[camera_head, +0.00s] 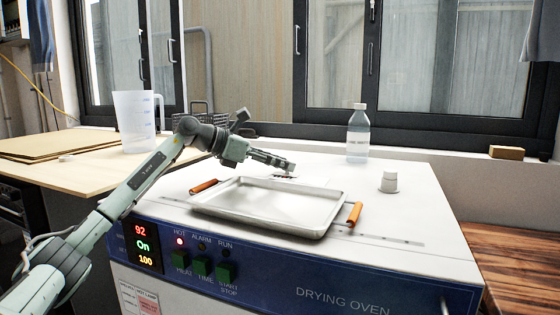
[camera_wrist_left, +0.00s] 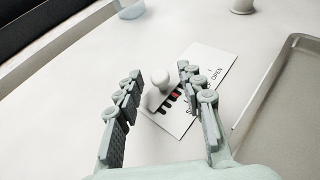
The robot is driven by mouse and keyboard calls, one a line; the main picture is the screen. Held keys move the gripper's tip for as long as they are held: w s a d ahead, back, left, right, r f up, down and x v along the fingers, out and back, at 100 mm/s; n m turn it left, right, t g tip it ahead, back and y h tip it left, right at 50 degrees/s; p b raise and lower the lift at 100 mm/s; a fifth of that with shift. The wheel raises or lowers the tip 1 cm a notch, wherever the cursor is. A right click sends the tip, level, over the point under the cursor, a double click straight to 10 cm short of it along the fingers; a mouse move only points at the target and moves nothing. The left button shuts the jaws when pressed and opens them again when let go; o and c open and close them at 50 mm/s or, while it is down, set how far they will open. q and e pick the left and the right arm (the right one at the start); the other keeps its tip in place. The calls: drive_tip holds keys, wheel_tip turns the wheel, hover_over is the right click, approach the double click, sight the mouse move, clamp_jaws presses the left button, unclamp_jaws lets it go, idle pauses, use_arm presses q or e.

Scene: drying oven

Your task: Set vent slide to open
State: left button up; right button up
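The vent slide shows in the left wrist view as a white plate (camera_wrist_left: 212,62) with dark slots, some red, and the printed word OPEN near its right end. A round white knob (camera_wrist_left: 160,77) stands on a small slider over the slots. My left gripper (camera_wrist_left: 158,74) is open, with one finger on each side of the knob and visible gaps between. In the head view, my left gripper (camera_head: 290,167) is low over the oven top behind the tray, hiding most of the vent. Part of the lettering is hidden by the right finger. My right gripper is not in view.
A metal tray (camera_head: 265,208) with orange handles lies on the drying oven (camera_head: 400,215), close in front of the gripper. A plastic jug (camera_head: 135,122) stands on the left table.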

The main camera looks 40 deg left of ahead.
sight(305, 179)
use_arm(q)
drive_tip(key=shift+c, duration=0.2)
drive_tip(key=shift+w, duration=0.1)
clamp_jaws()
drive_tip(key=shift+d, duration=0.25)
drive_tip(key=d+p, duration=0.1)
drive_tip(key=d, duration=0.1)
drive_tip(key=w+d+p, duration=0.1)
drive_tip(key=d, duration=0.2)
drive_tip(key=shift+w+d, duration=0.2)
drive_tip(key=shift+d, duration=0.2)
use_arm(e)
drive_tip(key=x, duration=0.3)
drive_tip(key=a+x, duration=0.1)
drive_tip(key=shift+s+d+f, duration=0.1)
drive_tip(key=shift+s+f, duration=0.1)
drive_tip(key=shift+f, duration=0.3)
use_arm(q)
drive_tip(key=shift+o, duration=0.2)
unclamp_jaws()
drive_tip(key=shift+d, duration=0.1)
